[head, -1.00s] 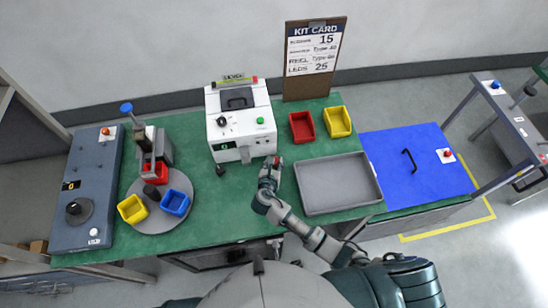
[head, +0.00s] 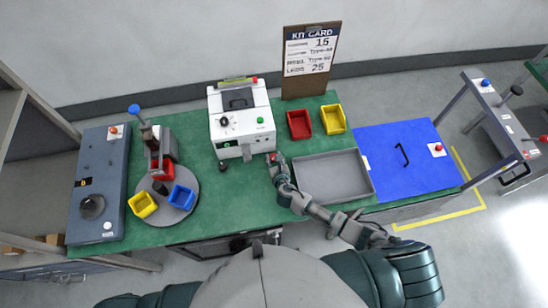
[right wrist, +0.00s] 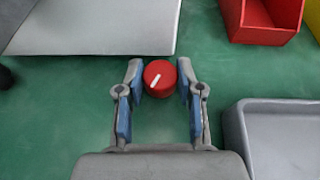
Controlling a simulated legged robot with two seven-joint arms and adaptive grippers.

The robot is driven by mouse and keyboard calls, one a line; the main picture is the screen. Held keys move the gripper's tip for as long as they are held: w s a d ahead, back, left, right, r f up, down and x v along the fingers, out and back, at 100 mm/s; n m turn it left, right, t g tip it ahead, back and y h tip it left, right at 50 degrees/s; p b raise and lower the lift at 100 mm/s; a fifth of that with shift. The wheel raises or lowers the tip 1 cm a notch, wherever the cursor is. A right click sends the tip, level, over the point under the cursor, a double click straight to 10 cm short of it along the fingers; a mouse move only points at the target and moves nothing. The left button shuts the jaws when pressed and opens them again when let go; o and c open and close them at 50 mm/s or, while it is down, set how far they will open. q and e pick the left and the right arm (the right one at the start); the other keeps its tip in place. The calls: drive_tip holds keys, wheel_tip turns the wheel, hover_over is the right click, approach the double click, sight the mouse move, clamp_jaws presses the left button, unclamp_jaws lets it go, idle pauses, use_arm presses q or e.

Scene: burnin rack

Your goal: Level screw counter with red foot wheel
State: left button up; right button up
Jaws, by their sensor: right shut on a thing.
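The white screw counter (head: 229,129) stands at the back middle of the green bench, with a dark top opening, a black knob and a green button. Its red foot wheel (right wrist: 160,78), with a white pointer mark tilted to upper right, sits by the counter's front right corner. My right gripper (head: 276,160) reaches the wheel from the front; in the right wrist view its fingers (right wrist: 160,85) are shut on the wheel's sides. In the head view the gripper mostly hides the wheel. A black foot (head: 223,167) shows at the front left. My left gripper is out of view.
A grey tray (head: 367,178) lies just right of my right gripper. Red (head: 300,124) and yellow (head: 333,119) bins stand behind it. A blue panel (head: 385,160) is farther right. A round turntable (head: 187,213) with bins stands left.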

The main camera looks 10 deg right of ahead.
drive_tip(key=o, duration=0.9)
drive_tip(key=shift+s, duration=0.1)
drive_tip(key=shift+c, duration=0.2)
drive_tip(key=v, duration=1.2)
drive_tip(key=shift+f, duration=0.1)
